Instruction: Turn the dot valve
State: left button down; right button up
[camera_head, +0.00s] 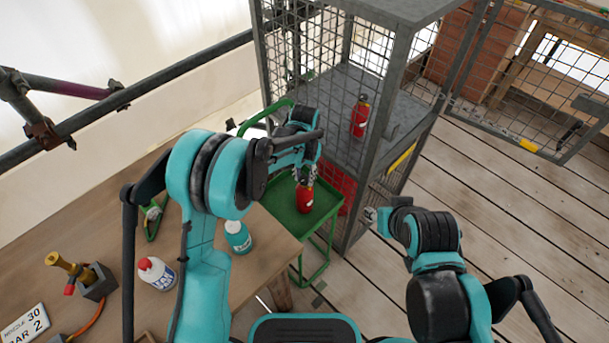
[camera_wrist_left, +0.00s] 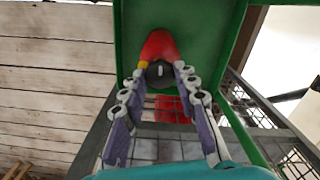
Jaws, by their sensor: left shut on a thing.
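My left gripper (camera_head: 304,177) is at the top of a red extinguisher-like bottle (camera_head: 305,198) on the green cart (camera_head: 272,207). In the left wrist view its two fingers (camera_wrist_left: 160,70) are closed in on the dark top of the red bottle (camera_wrist_left: 159,45), one on each side. A small yellow part shows beside the left finger. My right gripper (camera_head: 371,216) is apart from everything, near the cage's lower corner, and its fingers are too small to judge. I cannot make out any part marked as a dot valve.
A second red extinguisher (camera_head: 360,116) stands on a shelf in the wire cage (camera_head: 401,62). The wooden table (camera_head: 262,265) at left holds a teal bottle (camera_head: 237,237), a white red-capped bottle (camera_head: 156,273), a brass fitting (camera_head: 66,265) and a sign (camera_head: 24,324). Plank floor at right is clear.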

aim_at(304, 179)
pick_arm(q)
jog(key=shift+m, duration=0.6)
jog(key=c, duration=1.1)
grip_release()
jog(key=shift+c, duration=0.2)
notch_tip(304, 179, up, 12)
